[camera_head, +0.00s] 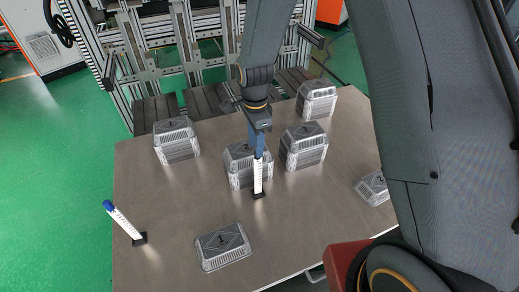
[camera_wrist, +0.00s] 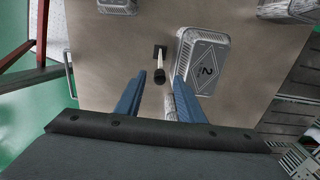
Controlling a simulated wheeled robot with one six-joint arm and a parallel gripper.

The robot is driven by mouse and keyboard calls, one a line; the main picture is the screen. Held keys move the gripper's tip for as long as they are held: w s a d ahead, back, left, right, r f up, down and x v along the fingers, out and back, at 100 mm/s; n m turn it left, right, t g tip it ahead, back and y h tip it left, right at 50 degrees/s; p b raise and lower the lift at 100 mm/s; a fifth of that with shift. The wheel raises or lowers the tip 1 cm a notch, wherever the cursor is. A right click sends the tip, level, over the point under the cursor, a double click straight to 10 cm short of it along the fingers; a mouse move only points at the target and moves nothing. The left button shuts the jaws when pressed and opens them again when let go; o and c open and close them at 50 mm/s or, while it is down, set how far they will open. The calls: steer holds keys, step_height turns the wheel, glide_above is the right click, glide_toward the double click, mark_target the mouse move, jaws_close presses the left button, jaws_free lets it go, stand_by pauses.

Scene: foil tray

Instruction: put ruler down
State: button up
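A white ruler (camera_head: 258,177) stands upright in a small black base (camera_head: 258,195) on the table, in front of a foil tray stack. My gripper (camera_head: 257,149) is right above the ruler. In the wrist view its two blue fingers are apart, with the ruler's top between them and a gap on each side.
Foil tray stacks stand behind the ruler (camera_head: 238,170), at its right (camera_head: 304,153), at the back left (camera_head: 176,148) and back right (camera_head: 317,105). Single trays lie in front (camera_head: 222,251) and at the right (camera_head: 371,191). The brown table (camera_head: 175,215) is clear at left-centre.

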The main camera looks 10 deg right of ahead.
steer(key=shift+d+r, duration=0.1)
steer(key=shift+r, duration=0.15)
steer(key=s+d+r+n+t, duration=0.1)
steer(key=s+d+r+n, duration=1.2)
steer(key=s+d+n, duration=0.1)
steer(key=shift+s+d+n, duration=0.25)
steer(key=shift+s+n, duration=0.15)
steer(key=shift+s, duration=0.2)
